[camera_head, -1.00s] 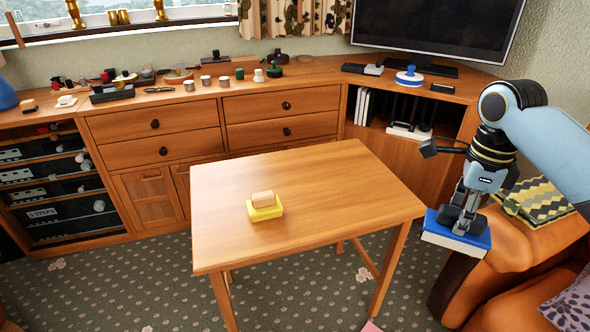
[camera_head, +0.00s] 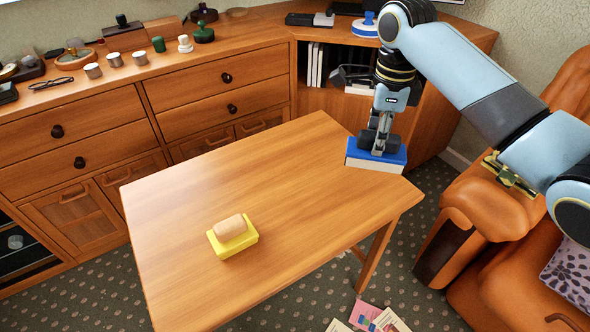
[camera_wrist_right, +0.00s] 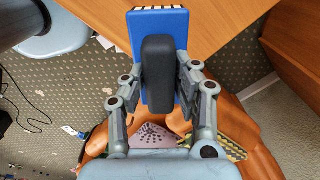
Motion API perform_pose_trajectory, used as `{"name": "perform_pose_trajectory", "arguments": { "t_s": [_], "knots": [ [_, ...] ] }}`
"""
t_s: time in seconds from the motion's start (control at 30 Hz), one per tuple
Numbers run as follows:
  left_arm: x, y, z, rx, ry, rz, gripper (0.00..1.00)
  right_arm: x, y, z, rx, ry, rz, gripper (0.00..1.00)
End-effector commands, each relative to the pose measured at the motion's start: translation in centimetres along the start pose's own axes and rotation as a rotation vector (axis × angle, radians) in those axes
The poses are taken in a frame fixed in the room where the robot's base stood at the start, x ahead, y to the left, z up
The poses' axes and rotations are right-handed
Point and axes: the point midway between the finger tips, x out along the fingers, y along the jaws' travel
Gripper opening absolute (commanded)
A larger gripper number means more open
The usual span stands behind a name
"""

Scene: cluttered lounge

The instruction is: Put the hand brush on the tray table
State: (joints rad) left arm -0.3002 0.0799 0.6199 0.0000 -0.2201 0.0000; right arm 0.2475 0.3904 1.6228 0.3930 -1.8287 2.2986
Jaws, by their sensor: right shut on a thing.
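The hand brush (camera_head: 363,158) has a blue top and a pale underside. My right gripper (camera_head: 378,144) is shut on its dark handle and holds it level over the far right corner of the wooden tray table (camera_head: 290,190). I cannot tell from the head view whether the brush touches the tabletop. In the right wrist view the black handle (camera_wrist_right: 158,75) sits between the fingers, with the blue top (camera_wrist_right: 158,22) beyond it. My left gripper is not in view.
A yellow block with a wooden grip (camera_head: 233,238) stands on the table's near left part. The middle of the tabletop is clear. A wooden cabinet (camera_head: 190,90) with small items stands behind, and an orange armchair (camera_head: 490,215) at the right. Papers (camera_head: 375,318) lie on the carpet.

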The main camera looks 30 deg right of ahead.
Motion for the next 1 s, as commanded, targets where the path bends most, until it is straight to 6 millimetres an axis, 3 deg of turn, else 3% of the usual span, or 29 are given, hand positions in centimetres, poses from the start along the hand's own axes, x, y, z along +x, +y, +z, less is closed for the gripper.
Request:
{"name": "perform_pose_trajectory", "arguments": {
  "t_s": [0.03,0.2,0.4,0.57,0.8,1.0],
  "knots": [
    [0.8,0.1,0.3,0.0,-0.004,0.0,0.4,1.2,0.2,1.6,0.0,-0.007,0.006,0.0],
    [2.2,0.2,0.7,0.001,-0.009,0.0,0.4,3.8,0.4,5.8,-0.001,-0.005,0.005,0.0],
    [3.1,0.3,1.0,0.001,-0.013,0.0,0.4,5.5,0.4,8.8,-0.001,-0.002,0.002,0.0],
    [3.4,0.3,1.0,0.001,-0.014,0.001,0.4,6.1,0.4,9.4,-0.001,0.0,0.001,0.0],
    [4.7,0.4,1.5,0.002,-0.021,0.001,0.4,9.7,0.5,9.3,-0.001,0.001,0.003,0.0],
    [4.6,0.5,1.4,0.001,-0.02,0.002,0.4,9.6,0.4,9.4,-0.001,-0.001,-0.001,0.0]
  ]
}}
